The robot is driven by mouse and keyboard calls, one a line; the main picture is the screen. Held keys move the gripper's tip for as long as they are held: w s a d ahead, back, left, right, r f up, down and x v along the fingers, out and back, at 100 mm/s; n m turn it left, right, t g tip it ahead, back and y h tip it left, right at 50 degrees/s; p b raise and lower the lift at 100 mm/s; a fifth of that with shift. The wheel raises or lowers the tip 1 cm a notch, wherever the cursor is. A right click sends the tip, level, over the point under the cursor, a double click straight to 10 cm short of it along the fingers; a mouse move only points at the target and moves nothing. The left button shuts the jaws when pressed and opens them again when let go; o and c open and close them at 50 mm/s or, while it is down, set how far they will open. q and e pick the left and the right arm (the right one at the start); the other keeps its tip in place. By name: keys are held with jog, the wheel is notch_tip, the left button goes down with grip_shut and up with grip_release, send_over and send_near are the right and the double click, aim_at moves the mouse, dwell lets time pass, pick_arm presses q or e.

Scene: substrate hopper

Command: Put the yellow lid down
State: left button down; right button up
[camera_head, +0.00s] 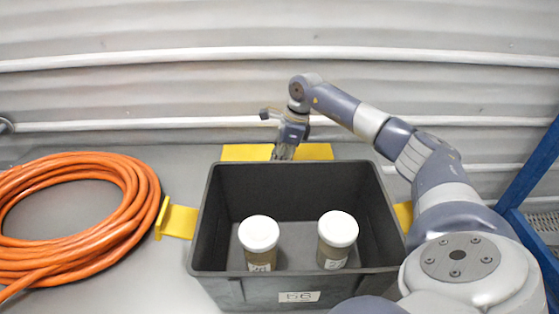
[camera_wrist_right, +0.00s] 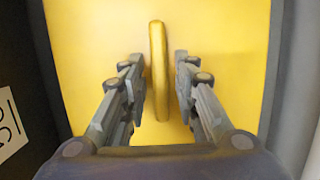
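The yellow lid (camera_head: 318,151) shows as a flat yellow strip behind the grey crate, whose wall hides part of it. In the right wrist view the lid (camera_wrist_right: 230,45) is a broad yellow surface with a raised yellow handle (camera_wrist_right: 158,70). My right gripper (camera_head: 282,156) reaches down over the lid behind the crate. In the wrist view, my right gripper (camera_wrist_right: 158,92) is open, with one finger on each side of the handle and a gap on both sides. My left gripper is not in view.
The open grey crate (camera_head: 294,289) holds two jars with white tops (camera_head: 259,233) (camera_head: 338,228). Yellow pieces (camera_head: 180,221) (camera_head: 404,214) show at its left and right sides. An orange hose coil (camera_head: 130,205) lies at left. A blue frame (camera_head: 530,175) stands at right.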

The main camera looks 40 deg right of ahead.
jog(key=shift+r, duration=0.2)
jog(key=b+v, duration=0.1)
jog(key=v, duration=1.1)
jog(key=shift+b, duration=0.4)
jog(key=shift+d, duration=0.1)
